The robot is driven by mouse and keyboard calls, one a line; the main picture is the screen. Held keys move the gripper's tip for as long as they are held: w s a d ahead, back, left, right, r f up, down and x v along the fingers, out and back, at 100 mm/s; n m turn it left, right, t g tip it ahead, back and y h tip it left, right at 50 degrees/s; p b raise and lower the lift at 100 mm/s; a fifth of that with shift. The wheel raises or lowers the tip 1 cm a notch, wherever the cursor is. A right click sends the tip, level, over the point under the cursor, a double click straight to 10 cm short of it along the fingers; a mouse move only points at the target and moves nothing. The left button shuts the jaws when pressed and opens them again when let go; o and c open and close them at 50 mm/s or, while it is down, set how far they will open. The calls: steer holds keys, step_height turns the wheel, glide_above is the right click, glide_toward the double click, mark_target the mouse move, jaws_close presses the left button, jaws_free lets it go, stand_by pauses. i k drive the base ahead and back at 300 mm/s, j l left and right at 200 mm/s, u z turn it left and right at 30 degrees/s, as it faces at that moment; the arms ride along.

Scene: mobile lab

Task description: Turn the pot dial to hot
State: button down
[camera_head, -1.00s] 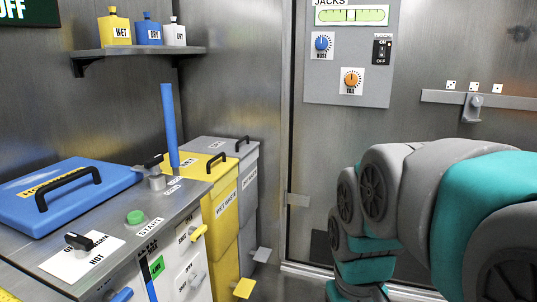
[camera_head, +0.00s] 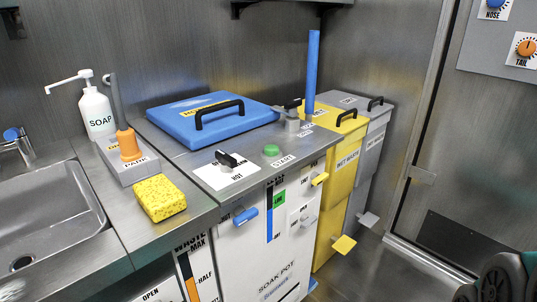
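The pot dial (camera_head: 227,159) is a black knob with a light edge on a white label plate (camera_head: 211,176). The word HOT is readable at the plate's front; the other words are partly covered by the knob. The plate lies on the metal top of the soak pot unit (camera_head: 277,279), left of a green START button (camera_head: 271,150) and in front of a blue lid (camera_head: 180,122) with a black handle. Part of my arm shows at the lower right corner, well away from the dial. My gripper is not in view.
A yellow sponge (camera_head: 160,198), an orange lever marked PARK (camera_head: 128,145) and a soap bottle (camera_head: 97,112) stand left of the unit, by a sink (camera_head: 45,225). Yellow (camera_head: 340,150) and grey bins stand at its right. The floor before the bins looks clear.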

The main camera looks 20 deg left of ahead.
mark_target(228, 163)
steer(key=u, duration=1.5)
